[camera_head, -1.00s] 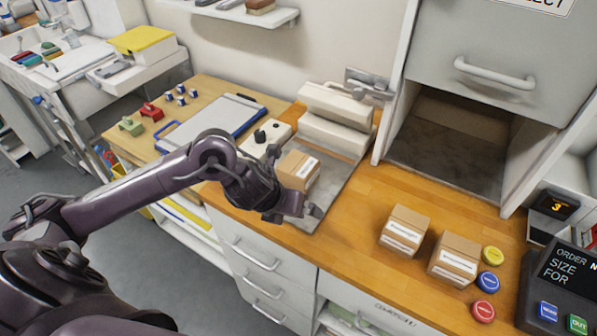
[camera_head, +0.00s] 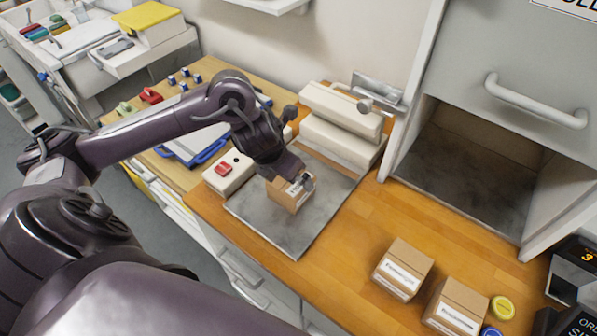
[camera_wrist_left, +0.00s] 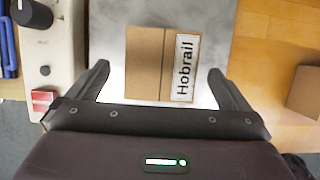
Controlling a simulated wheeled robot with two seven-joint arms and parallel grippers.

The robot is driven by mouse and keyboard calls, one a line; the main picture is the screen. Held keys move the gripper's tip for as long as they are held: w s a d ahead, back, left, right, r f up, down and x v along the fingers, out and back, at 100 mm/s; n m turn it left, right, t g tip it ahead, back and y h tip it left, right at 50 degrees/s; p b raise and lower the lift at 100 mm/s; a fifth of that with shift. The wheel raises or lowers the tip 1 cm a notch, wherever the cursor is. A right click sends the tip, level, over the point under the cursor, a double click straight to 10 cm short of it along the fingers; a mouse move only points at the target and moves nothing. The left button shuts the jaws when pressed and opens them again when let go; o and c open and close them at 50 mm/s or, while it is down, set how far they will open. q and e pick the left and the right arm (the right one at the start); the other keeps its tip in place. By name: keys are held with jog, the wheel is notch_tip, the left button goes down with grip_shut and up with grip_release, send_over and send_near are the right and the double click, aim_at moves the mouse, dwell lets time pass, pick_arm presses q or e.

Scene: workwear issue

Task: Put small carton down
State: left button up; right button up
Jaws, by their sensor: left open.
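The small carton (camera_head: 291,194) is brown with a white label and sits on the grey metal plate (camera_head: 262,232) in front of the cream press-like machine. My left gripper (camera_head: 292,180) is above the carton, pointing down. In the left wrist view the carton (camera_wrist_left: 161,64), labelled "Hobrail", lies between and just ahead of the two open fingers (camera_wrist_left: 160,84), with gaps on both sides. The carton's far side is hidden in the head view. My right gripper is not in view.
Two more cartons (camera_head: 403,270) (camera_head: 456,307) stand on the wooden counter at the right. The cream machine (camera_head: 340,122) is behind the plate. A control box with a red switch (camera_head: 229,172) is left of the plate. An open grey compartment (camera_head: 465,165) is at the right.

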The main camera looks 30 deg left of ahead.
pick_arm(q)
notch_tip(320, 180, down, 2)
jog(key=shift+w+d+f, duration=0.1)
jog(key=shift+f, duration=0.15)
jog(key=p+x, duration=0.1)
jog(key=x, duration=0.3)
jog(key=shift+w+f, duration=0.15)
jog(key=shift+f, duration=0.25)
jog(key=c, duration=1.1)
jog(key=shift+r, duration=0.15)
